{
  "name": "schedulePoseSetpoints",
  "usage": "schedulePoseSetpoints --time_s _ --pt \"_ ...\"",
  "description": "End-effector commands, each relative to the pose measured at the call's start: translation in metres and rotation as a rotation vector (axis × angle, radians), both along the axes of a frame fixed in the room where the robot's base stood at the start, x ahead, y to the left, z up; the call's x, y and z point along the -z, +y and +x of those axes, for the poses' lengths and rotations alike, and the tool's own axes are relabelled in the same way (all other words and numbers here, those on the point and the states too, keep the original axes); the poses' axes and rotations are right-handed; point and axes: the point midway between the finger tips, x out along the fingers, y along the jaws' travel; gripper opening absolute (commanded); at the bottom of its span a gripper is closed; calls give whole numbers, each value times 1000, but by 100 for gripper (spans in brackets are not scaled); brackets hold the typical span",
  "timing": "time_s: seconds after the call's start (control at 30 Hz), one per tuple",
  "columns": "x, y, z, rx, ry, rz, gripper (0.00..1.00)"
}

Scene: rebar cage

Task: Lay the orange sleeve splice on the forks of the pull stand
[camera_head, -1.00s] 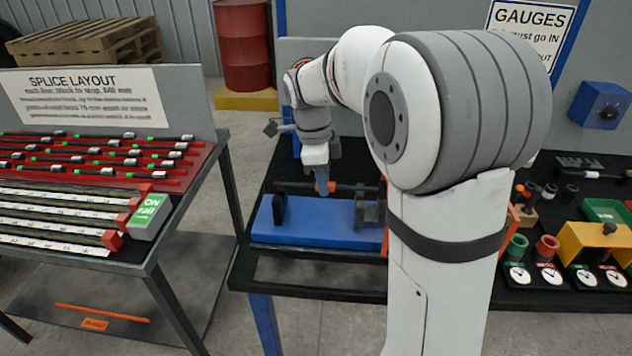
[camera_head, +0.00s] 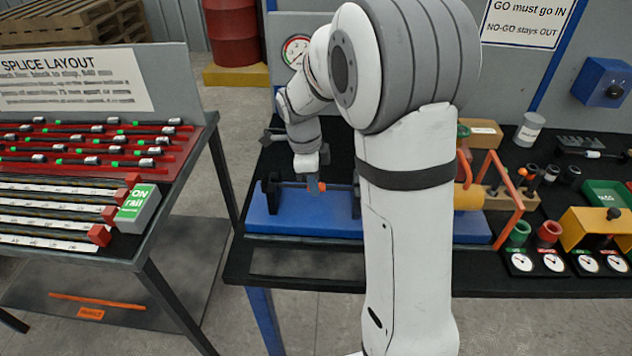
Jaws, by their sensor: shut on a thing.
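The orange sleeve splice is a dark bar with an orange sleeve (camera_head: 322,187) at its middle. My gripper (camera_head: 313,184) is shut on it and hides part of the sleeve. The pull stand has a blue base (camera_head: 290,222) with a dark left fork (camera_head: 270,196) and a dark right fork (camera_head: 357,204). The bar lies level across the stand, with its left end at the left fork, near the fork tops. Its right end meets the right fork close to my arm. I cannot tell whether the bar rests in the forks.
My arm hides the middle of the stand. An orange frame (camera_head: 497,205) and a yellow cylinder (camera_head: 468,197) stand to its right. Further right are gauges and a yellow block (camera_head: 600,236). The splice layout table (camera_head: 170,190) is at left, across a floor gap.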

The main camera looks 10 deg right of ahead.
Motion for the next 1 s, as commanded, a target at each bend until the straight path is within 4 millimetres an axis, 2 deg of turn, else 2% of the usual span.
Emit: schedulePoseSetpoints --time_s 0.1,0.43,0.47,0.7,1.0 --pt "8 0 0 -1 -1 0 0" --pt "11 1 0 -2 -2 -1 0" --pt "11 1 0 -2 -1 0 22" --pt "10 1 0 -2 -1 0 42" --pt "7 2 0 -3 -1 0 42"
